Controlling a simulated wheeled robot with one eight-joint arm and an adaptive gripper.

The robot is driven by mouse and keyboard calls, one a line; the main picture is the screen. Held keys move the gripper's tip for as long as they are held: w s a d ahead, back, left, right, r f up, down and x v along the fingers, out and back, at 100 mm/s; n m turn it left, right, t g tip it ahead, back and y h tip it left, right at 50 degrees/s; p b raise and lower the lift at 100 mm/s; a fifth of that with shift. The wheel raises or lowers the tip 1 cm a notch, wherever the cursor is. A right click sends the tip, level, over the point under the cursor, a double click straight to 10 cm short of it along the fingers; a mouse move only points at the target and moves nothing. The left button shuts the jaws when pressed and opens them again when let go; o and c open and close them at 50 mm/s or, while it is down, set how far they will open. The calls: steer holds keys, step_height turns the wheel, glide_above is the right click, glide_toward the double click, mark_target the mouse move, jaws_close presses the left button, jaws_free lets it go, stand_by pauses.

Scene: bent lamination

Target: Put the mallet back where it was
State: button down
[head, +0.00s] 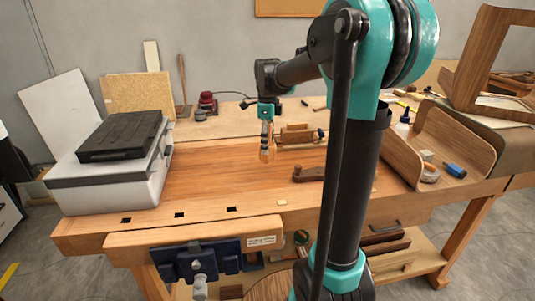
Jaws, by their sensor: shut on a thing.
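My gripper (267,130) points down over the middle of the workbench, in the head view. It is shut on a small orange-brown piece (267,154), which hangs below and between the fingers. The piece looks like the mallet, but it is small and partly covered by the fingers, so its full shape cannot be told. I cannot tell whether its lower end touches the bench top (215,165) or is just above it.
A dark brown wooden tool (309,174) lies right of the gripper, and a wooden vise-like block (300,135) stands behind it. A grey machine (110,180) fills the bench's left end. A curved wooden form (450,145) stands right. The bench left of the gripper is clear.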

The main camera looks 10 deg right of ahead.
steer(key=shift+f, duration=2.15)
steer(key=shift+f, duration=0.1)
steer(key=c, duration=0.6)
jaws_free()
step_height(320, 180, up, 12)
steer(key=shift+r, duration=0.1)
steer(key=shift+s+d, duration=0.1)
